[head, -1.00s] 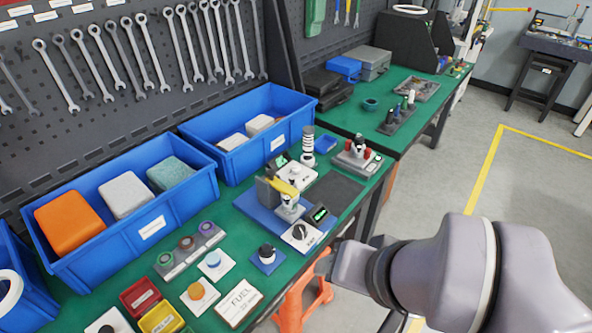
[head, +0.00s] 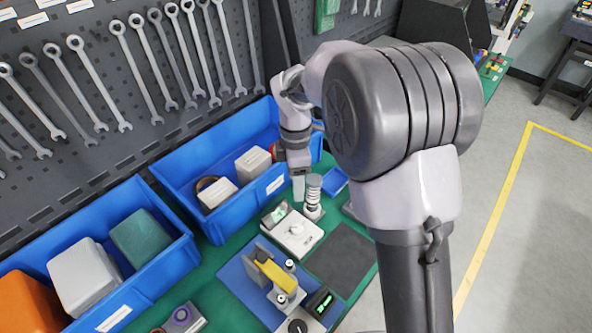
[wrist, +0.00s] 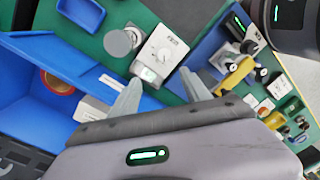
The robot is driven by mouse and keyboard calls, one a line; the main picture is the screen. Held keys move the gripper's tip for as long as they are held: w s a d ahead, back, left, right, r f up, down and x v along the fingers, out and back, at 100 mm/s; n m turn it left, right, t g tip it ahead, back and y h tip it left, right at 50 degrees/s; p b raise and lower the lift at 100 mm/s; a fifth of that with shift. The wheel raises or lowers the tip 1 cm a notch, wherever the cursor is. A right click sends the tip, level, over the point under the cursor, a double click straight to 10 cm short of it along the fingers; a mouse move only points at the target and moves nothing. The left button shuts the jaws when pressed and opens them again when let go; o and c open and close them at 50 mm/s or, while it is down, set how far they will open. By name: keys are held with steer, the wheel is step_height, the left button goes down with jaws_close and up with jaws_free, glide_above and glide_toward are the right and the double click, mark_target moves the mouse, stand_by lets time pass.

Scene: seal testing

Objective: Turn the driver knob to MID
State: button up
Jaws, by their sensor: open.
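A white box with a round white knob (head: 296,229) and a small green display stands on the green bench. In the wrist view the white knob (wrist: 163,54) faces up with small printing around it, too small to read. A second white box with a black knob (head: 298,326) is partly cut off at the bottom of the head view. I cannot tell by label which one is the driver. My gripper (head: 299,190) is above the bench beside the white-knob box. In the wrist view my gripper (wrist: 158,82) is open and empty, its fingertips short of that box, apart from the knob.
A blue fixture with a yellow lever (head: 275,272) stands in front. A blue bin (head: 195,229) with blocks lies to the left. A dark mat (head: 340,256) is bare.

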mark_target(296, 228)
steer(key=f+b, duration=0.2)
steer(key=f, duration=0.3)
steer(key=s+f+b, duration=0.1)
steer(key=f+b, duration=0.1)
steer(key=f, duration=0.4)
steer(key=s+f+b, duration=0.1)
steer(key=f+b, duration=0.1)
steer(key=f, duration=0.4)
steer(key=shift+f+b, duration=0.15)
steer(key=shift+b, duration=0.15)
jaws_close()
